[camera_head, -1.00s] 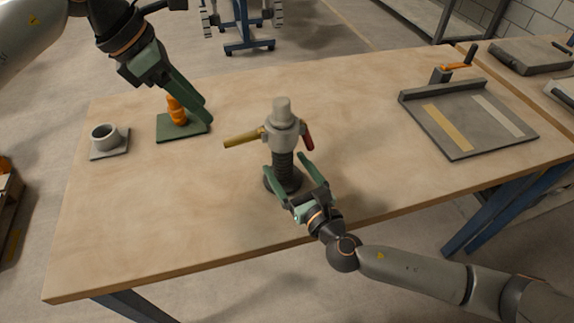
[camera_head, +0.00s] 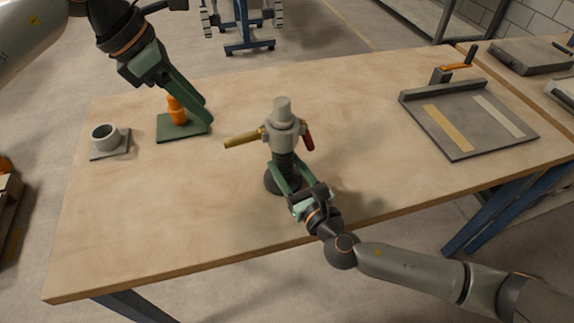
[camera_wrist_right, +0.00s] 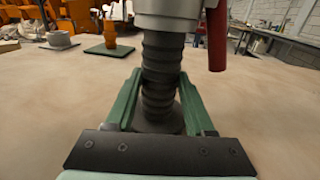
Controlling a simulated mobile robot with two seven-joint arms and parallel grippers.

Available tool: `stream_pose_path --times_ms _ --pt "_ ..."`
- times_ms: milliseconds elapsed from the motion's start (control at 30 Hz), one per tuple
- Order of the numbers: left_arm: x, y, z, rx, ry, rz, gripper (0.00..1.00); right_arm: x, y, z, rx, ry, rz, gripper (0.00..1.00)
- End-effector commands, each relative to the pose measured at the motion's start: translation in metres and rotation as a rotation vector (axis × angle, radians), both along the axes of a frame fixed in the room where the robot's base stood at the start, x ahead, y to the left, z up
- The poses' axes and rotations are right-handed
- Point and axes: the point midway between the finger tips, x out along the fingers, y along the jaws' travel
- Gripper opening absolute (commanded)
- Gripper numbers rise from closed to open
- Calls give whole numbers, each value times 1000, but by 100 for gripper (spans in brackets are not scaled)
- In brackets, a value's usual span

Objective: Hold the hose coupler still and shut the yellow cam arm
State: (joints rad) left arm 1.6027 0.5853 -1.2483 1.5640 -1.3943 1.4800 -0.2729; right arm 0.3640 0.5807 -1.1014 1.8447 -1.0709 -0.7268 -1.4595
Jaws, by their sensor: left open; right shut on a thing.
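The hose coupler (camera_head: 282,126) stands upright on a black ribbed hose with a round base, mid-table. It also shows at the top of the right wrist view (camera_wrist_right: 180,12). The yellow cam arm (camera_head: 244,138) sticks out to the left from it. A red cam arm (camera_head: 308,138) hangs down on its right side and shows in the right wrist view (camera_wrist_right: 217,40). My right gripper (camera_head: 283,172) is shut on the ribbed hose (camera_wrist_right: 160,80), below the coupler's grey body. My left gripper (camera_head: 207,118) is open and empty, left of and apart from the coupler.
An orange piece (camera_head: 177,110) stands on a green plate (camera_head: 170,130) near my left gripper. A grey ring on a plate (camera_head: 105,138) lies at the left. A grey tray with two strips (camera_head: 462,112) lies at the right. The front left table is clear.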

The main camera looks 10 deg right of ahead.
Motion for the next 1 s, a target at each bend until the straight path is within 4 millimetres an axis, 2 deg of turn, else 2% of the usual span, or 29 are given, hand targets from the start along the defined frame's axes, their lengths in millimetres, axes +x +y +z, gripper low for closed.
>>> stream_pose_path --times_ms 33,200,467,633,733,900,1000 --pt "0 0 0 0 0 0 50 0 0 0 0 1 -1 16" --pt "0 0 0 0 0 0 50 0 0 0 0 1 -1 0" --pt "0 0 0 0 0 0 50 0 -1 0 -1 1 -1 0" --pt "0 1 -2 -11 33 35 32 0 -1 0 -1 1 -1 0" --pt "1 2 -7 -40 126 130 21 0 -1 0 -1 1 -1 0" --pt "3 5 -20 -113 420 428 2 0 -1 0 -1 1 -1 0" --pt "4 7 -27 -148 629 631 0 0 -1 0 -1 1 -1 0"
